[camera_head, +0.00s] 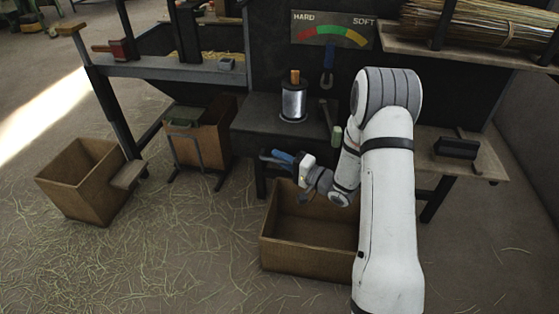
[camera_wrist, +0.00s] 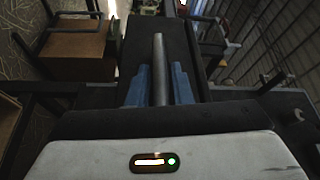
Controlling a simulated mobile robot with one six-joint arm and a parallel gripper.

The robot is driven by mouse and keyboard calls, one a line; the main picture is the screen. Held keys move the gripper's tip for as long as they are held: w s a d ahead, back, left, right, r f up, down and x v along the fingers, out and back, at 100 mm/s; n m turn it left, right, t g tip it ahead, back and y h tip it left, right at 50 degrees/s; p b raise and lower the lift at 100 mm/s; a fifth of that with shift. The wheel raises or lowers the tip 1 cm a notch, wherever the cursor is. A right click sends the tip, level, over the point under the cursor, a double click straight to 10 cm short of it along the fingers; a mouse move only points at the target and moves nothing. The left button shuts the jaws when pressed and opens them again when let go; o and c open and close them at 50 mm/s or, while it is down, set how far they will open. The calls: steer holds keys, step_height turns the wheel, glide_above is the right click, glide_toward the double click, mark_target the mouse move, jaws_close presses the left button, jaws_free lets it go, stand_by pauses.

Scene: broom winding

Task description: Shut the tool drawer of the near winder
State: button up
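The near winder (camera_head: 258,112) is a dark bench with a metal spool (camera_head: 293,104) on top. Its dark front face (camera_head: 245,144) is partly hidden by my arm. I cannot make out the drawer's edges or how far out it stands. My gripper (camera_head: 276,157) is low at this front, with blue fingers pointing left. In the wrist view my gripper (camera_wrist: 160,85) has its two blue fingers apart. A grey bar (camera_wrist: 160,60), which looks like a handle, lies between them against a dark surface. Narrow gaps seem to show on both sides of the bar.
An open wooden crate (camera_head: 290,262) stands on the floor under my gripper. Another crate (camera_head: 80,180) and a brown bin (camera_head: 205,145) stand to the left. A hard-soft gauge (camera_head: 333,30) is behind. Straw litters the floor; the lower left is free.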

steer(key=shift+o, duration=1.4)
steer(key=shift+s+a, duration=0.1)
steer(key=shift+s, duration=0.05)
steer(key=p+v, duration=0.2)
steer(key=v, duration=0.5)
steer(key=shift+s+d, duration=0.2)
steer(key=shift+d, duration=0.15)
